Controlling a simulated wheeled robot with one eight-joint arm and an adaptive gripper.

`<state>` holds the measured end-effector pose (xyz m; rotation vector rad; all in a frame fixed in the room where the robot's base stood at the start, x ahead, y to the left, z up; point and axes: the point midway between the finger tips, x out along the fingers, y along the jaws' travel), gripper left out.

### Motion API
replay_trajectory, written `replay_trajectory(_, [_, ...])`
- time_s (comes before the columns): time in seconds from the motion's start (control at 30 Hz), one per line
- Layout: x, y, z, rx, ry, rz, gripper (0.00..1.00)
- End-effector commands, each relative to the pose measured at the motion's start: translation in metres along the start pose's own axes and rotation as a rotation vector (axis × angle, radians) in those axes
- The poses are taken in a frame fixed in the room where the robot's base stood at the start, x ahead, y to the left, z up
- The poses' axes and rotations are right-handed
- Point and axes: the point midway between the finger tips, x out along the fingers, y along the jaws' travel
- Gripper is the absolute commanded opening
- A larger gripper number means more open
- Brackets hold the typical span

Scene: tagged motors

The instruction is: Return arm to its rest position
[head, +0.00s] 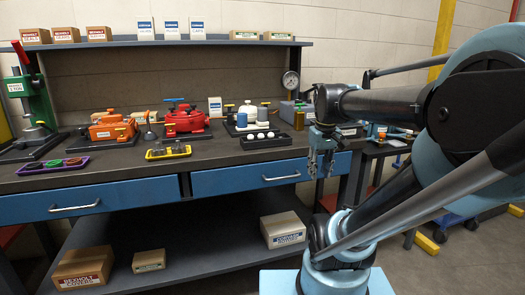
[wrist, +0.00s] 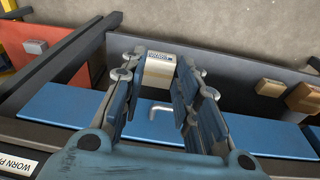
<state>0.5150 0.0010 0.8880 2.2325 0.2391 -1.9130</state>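My arm reaches in from the right of the head view, folded over its pale blue base. My gripper (head: 321,162) hangs pointing down in front of the right end of the workbench (head: 100,191), apart from it. In the wrist view my gripper (wrist: 158,92) shows its two fingers spread with a clear gap and nothing between them. Beyond the fingers, a blue drawer front with a handle (wrist: 160,110) and a labelled box (wrist: 159,70) show below.
On the bench stand a red motor (head: 186,121), an orange motor (head: 111,130), a yellow tray (head: 168,151) and a purple tray (head: 53,166). A cardboard box (head: 283,230) sits on the lower shelf. A side table (head: 380,150) stands behind my arm. Floor is clear at front right.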

Motion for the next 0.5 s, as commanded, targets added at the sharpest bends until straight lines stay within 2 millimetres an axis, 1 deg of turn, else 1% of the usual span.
replay_trajectory(0.03, [0.016,-0.004,0.017,0.029,0.005,0.001,0.29])
replay_trajectory(0.2, [0.064,-0.016,0.061,0.132,0.024,0.004,0.29])
replay_trajectory(0.33, [0.092,-0.021,0.084,0.190,0.034,0.005,0.29])
replay_trajectory(0.4, [0.101,-0.023,0.092,0.209,0.037,0.006,0.29])
replay_trajectory(0.5, [0.109,-0.024,0.098,0.227,0.040,0.006,0.29])
